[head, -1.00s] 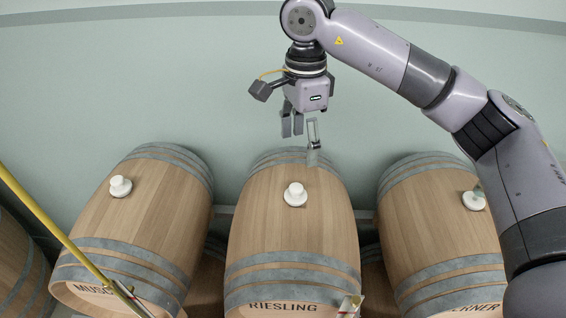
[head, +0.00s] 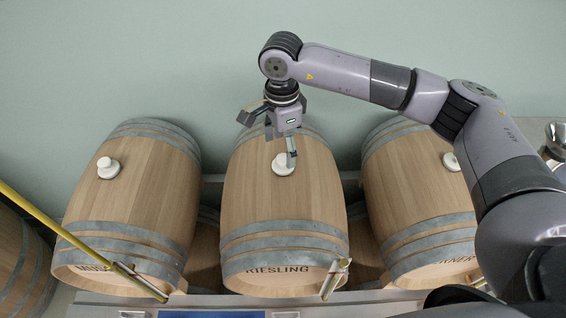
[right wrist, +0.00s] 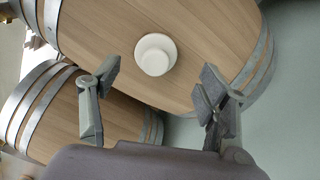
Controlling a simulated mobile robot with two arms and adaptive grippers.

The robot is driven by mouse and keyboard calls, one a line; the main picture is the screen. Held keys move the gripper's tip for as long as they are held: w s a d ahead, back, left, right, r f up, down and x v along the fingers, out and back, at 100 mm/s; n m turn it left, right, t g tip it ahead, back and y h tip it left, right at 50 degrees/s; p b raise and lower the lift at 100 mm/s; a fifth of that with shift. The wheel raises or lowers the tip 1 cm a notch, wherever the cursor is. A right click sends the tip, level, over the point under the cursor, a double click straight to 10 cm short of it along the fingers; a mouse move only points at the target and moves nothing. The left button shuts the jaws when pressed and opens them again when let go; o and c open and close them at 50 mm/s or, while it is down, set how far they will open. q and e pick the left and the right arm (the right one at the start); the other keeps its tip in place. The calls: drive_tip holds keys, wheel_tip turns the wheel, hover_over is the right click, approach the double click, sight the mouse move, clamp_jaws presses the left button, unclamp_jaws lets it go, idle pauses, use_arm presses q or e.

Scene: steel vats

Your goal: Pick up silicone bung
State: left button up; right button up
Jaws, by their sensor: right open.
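A white silicone bung (head: 281,168) sits in the top of the middle barrel (head: 262,220), marked RIESLING. In the right wrist view a round white bung (right wrist: 155,54) shows whole on the wood. My right gripper (head: 281,149) is open and empty over the middle barrel. In the head view one finger overlaps the right side of the bung. In the right wrist view its fingers (right wrist: 157,90) are spread wide, with the bung above and between their tips. I cannot tell whether they touch the barrel. My left gripper is not in view.
A barrel with a white bung (head: 108,168) stands to the left. Another barrel with a white bung (head: 452,161) stands to the right, partly behind my arm. A yellow rod (head: 70,235) slants across the lower left. The wall behind is bare.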

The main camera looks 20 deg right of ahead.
sight(283, 157)
drive_tip(key=shift+s+f+p, duration=0.15)
drive_tip(key=shift+f+p, duration=0.15)
wheel_tip(283, 157, down, 4)
drive_tip(key=shift+s+d+r+p, duration=0.15)
drive_tip(key=shift+r+p, duration=0.1)
drive_tip(key=shift+p, duration=0.8)
drive_tip(key=shift+f, duration=0.55)
drive_tip(key=c, duration=1.4)
drive_tip(key=shift+r, duration=0.1)
drive_tip(key=shift+r, duration=0.2)
wheel_tip(283, 157, up, 20)
drive_tip(key=b, duration=0.5)
drive_tip(key=shift+f+b, duration=0.25)
drive_tip(key=shift+b, duration=0.05)
